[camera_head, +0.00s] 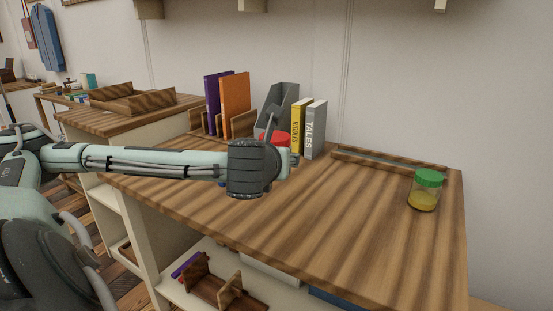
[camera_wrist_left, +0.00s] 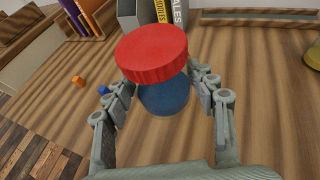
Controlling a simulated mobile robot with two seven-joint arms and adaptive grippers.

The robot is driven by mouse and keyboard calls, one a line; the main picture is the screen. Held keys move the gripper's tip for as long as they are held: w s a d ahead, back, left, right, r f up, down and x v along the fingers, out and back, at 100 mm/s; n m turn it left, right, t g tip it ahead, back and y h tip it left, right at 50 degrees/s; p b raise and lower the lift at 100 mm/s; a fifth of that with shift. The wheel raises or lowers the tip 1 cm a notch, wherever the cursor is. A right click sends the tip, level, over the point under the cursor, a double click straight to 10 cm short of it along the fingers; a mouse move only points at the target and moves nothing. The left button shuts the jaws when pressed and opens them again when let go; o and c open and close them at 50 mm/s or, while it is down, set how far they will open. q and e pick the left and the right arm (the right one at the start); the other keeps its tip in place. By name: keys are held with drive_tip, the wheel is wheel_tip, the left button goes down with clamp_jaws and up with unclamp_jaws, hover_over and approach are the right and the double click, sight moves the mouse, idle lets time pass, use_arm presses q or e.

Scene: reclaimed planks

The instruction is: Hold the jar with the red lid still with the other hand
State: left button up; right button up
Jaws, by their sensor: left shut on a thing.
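The jar with the red lid stands on the wooden counter. In the left wrist view its red lid (camera_wrist_left: 152,52) sits above a body with blue contents (camera_wrist_left: 165,98). In the head view only part of the red lid (camera_head: 273,138) shows behind my left gripper (camera_head: 285,158), and the jar's body is hidden. In the left wrist view the fingers of my left gripper (camera_wrist_left: 163,84) are on both sides of the jar, shut on it. My right gripper is in neither view.
A green-lidded jar (camera_head: 424,197) with yellow contents stands at the counter's right. Books (camera_head: 236,103) and a grey file holder (camera_head: 281,104) stand behind my gripper. The counter's middle is clear.

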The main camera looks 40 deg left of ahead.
use_arm(q)
drive_tip(key=o, duration=0.7)
drive_tip(key=c, duration=1.1)
drive_tip(key=shift+c, duration=0.2)
